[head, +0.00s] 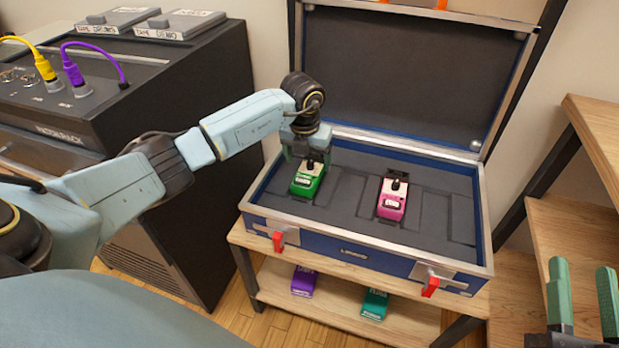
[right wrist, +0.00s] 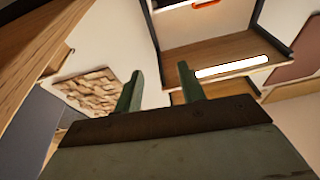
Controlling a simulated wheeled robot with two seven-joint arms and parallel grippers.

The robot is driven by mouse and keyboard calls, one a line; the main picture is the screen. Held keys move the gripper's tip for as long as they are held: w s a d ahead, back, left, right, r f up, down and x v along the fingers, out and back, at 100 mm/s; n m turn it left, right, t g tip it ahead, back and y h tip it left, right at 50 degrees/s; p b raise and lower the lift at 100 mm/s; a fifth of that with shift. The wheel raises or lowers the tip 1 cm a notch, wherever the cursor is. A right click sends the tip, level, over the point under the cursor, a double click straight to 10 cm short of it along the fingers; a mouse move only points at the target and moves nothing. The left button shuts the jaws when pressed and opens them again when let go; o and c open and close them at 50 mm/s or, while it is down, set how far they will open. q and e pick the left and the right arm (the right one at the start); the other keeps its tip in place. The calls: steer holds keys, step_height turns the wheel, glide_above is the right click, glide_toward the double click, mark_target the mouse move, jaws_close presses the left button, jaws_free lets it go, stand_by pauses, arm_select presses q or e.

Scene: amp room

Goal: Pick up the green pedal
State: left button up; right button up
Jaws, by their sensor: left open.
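The green pedal (head: 306,185) sits in a slot at the left of the open blue case (head: 352,250). My left gripper (head: 305,158) is right over the far end of the green pedal, pointing down, with its fingers close about it. It is open, and I cannot tell whether the fingers touch the pedal. My right gripper (head: 583,305) is at the lower right of the head view, away from the case, with its two green fingers apart and nothing between them. In the right wrist view the right gripper (right wrist: 160,90) is also open and empty.
A pink pedal (head: 391,203) lies in the case, right of the green one. A purple pedal (head: 304,281) and a teal pedal (head: 374,304) are on the shelf below. A black amp (head: 120,140) with cables stands at left. Wooden shelves (head: 570,230) are at right.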

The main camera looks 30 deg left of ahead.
mark_target(309, 172)
arm_select(q)
step_height(309, 172, down, 3)
steer(key=shift+w+a+f+b, duration=0.1)
steer(key=shift+w+b, duration=0.05)
steer(key=shift+b, duration=0.8)
steer(key=shift+w+f+b, duration=0.1)
steer(key=shift+f+b, duration=0.2)
steer(key=shift+f, duration=0.3)
arm_select(e)
steer(key=s+r+t, duration=0.1)
steer(key=s+r+t+y, duration=0.1)
steer(key=r+t, duration=0.2)
steer(key=t, duration=0.1)
steer(key=shift+s+d+r, duration=0.15)
steer(key=shift+s+r, duration=0.15)
steer(key=shift+s, duration=0.1)
arm_select(q)
steer(key=c, duration=1.2)
steer(key=shift+r, duration=0.1)
steer(key=shift+c, duration=0.8)
